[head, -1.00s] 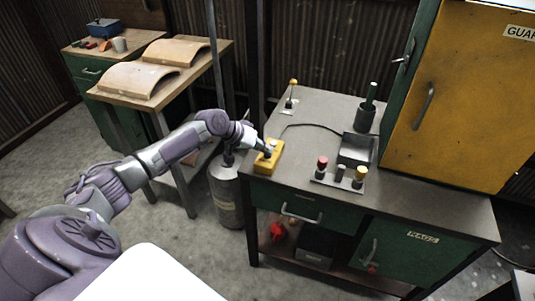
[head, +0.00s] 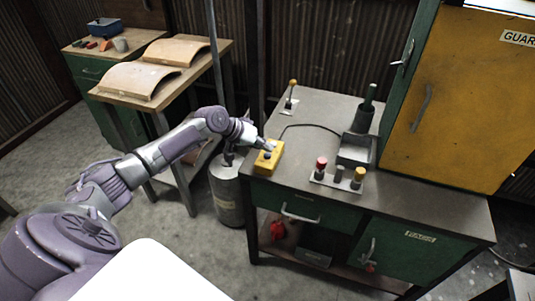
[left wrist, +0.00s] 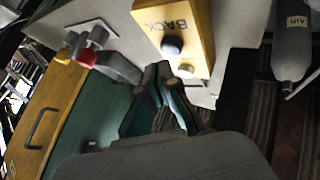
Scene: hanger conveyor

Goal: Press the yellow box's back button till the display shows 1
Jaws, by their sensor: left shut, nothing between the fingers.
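The yellow box (head: 275,161) sits near the left edge of the dark workbench top. In the left wrist view the yellow box (left wrist: 196,18) shows the word BACK beside a dark round button (left wrist: 172,45); a paler button (left wrist: 186,69) lies at its end. My left gripper (head: 264,146) is shut and empty at the box's far end. In the left wrist view its fingertips (left wrist: 163,72) are close beside the dark button; whether they touch the box I cannot tell. No readable display number shows. My right gripper is out of view.
A dark grey box (head: 355,150) with a cable stands right of the yellow box. A strip with red, dark and yellow knobs (head: 338,180) lies in front of it. A small yellow-topped lever (head: 291,96) is at the back; a yellow cabinet (head: 460,100) rises at right.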

